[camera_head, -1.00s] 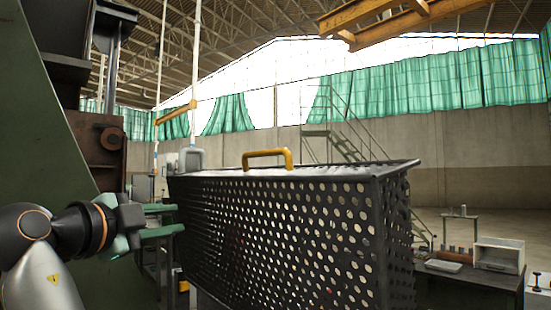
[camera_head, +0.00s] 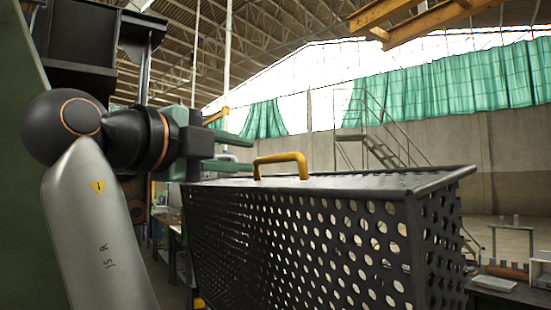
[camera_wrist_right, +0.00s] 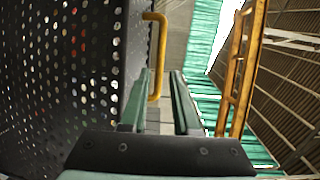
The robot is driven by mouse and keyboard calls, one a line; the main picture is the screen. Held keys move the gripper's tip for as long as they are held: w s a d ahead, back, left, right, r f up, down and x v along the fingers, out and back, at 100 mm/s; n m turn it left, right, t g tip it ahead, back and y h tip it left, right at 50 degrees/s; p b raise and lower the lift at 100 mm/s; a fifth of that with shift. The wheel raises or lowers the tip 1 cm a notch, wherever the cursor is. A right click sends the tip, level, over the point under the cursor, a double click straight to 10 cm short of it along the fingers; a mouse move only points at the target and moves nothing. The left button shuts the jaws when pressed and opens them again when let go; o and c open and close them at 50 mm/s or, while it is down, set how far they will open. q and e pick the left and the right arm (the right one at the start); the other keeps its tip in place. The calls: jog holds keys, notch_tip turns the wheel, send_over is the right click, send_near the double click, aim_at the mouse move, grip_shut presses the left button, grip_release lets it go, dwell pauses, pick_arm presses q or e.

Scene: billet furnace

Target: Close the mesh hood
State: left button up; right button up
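In the right wrist view the hood's perforated panel (camera_wrist_right: 65,75) fills the left side. The handle (camera_wrist_right: 158,60) shows ahead, its lower end in line with the gap between my open fingers (camera_wrist_right: 160,75). I cannot tell its exact depth. My left gripper is not in view.
A dark green machine side (camera_head: 20,200) stands at the far left, close behind my right arm. A workbench with a tray (camera_head: 494,283) is at the lower right. A yellow overhead beam (camera_head: 410,18) is high up. The space above the hood is clear.

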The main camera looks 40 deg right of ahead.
aim_at(272, 160)
jog(key=p+x, duration=0.1)
jog(key=x, duration=0.8)
jog(key=shift+d, duration=0.1)
grip_shut()
dwell(1.1)
